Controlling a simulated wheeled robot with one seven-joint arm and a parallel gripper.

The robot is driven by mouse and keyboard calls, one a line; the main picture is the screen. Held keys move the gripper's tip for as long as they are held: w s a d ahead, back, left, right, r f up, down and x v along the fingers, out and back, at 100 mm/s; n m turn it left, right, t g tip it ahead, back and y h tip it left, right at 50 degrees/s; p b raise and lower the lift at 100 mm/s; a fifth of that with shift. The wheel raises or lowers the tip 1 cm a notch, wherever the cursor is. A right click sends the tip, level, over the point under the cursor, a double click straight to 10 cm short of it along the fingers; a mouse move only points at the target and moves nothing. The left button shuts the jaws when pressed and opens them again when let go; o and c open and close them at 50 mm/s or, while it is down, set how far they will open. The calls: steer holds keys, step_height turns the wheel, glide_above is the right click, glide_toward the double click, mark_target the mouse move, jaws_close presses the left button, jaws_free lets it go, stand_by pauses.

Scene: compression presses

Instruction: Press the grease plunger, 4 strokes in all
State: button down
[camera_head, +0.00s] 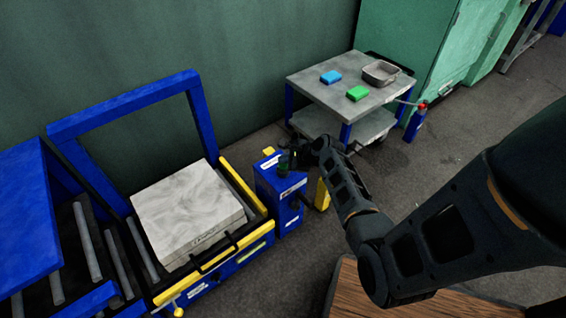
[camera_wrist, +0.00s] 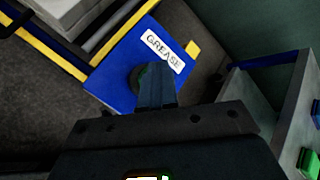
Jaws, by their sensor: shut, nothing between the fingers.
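The blue grease box (camera_head: 268,186) stands beside the press's right end, with a white label on its top. In the wrist view the grease box (camera_wrist: 125,58) shows its label reading GREASE. A dark round plunger head with a green tint (camera_wrist: 137,78) sits on the box top, partly hidden by my fingers. My gripper (camera_head: 290,160) is shut and empty, over the box top. In the wrist view my gripper (camera_wrist: 155,72) overlaps the plunger head; I cannot tell whether they touch.
The press (camera_head: 245,253) with a pale block (camera_head: 187,205) lies left of the box. A grey-topped cart (camera_head: 335,92) behind carries blue and green blocks and a grey tray (camera_head: 380,72). Floor to the right is clear.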

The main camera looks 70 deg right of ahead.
mark_target(285, 166)
steer(key=shift+f, duration=0.35)
stand_by(0.3)
steer(key=shift+r, duration=0.15)
steer(key=shift+r+p, duration=1.2)
steer(key=shift+p, duration=0.05)
steer(key=shift+r, duration=0.15)
step_height(285, 166, up, 5)
steer(key=p, duration=0.5)
stand_by(2.1)
